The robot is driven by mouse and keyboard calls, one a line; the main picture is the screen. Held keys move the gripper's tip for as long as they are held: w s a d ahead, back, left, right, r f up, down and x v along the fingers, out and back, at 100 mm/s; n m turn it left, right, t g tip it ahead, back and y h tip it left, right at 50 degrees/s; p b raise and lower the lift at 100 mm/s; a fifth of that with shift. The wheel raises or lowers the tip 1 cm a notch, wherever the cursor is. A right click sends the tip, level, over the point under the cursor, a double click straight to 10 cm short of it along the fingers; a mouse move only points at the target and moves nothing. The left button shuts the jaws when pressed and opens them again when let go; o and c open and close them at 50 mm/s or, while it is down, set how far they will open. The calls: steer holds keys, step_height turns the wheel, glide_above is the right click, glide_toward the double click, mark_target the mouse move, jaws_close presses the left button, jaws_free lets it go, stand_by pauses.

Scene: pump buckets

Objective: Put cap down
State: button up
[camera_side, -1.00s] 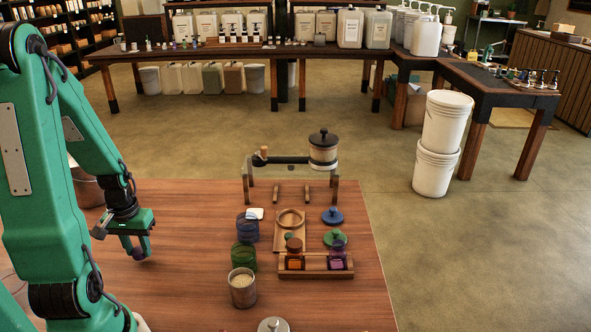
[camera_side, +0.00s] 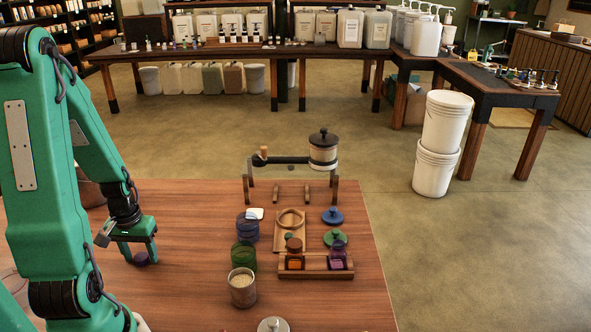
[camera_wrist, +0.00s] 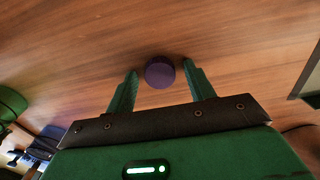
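A small round purple cap (camera_side: 141,259) rests on the wooden table at the left, below my gripper (camera_side: 139,252). In the wrist view the cap (camera_wrist: 160,72) lies between my gripper's two green fingers (camera_wrist: 160,75), with a gap on each side. The fingers are open and do not touch it. A purple bottle (camera_side: 337,261) stands in the right slot of a wooden rack (camera_side: 315,274), with an orange bottle (camera_side: 294,262) beside it.
A blue jar (camera_side: 247,228), a green jar (camera_side: 243,257) and a metal tin of pale grains (camera_side: 243,288) stand mid-table. A blue lid (camera_side: 332,216) and a green lid (camera_side: 338,237) lie behind the rack. A metal stand (camera_side: 290,165) is at the far edge. The table around the cap is clear.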

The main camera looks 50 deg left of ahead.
mark_target(143, 257)
steer(key=shift+r, duration=0.2)
step_height(143, 257, up, 12)
stand_by(1.0)
steer(key=shift+w, duration=0.1)
stand_by(0.5)
steer(key=w+d+r+m+t, duration=0.2)
steer(key=d+r, duration=0.4)
steer(key=d, duration=0.4)
steer(key=w+d+r+m+t, duration=0.3)
steer(key=d+r+m, duration=0.3)
steer(key=d, duration=0.5)
steer(key=shift+w+d+m+t, duration=0.15)
steer(key=shift+w+m+t, duration=0.15)
steer(key=shift+w+m, duration=0.35)
steer(key=shift+o, duration=0.6)
steer(key=shift+w+r, duration=0.1)
steer(key=shift+w, duration=0.05)
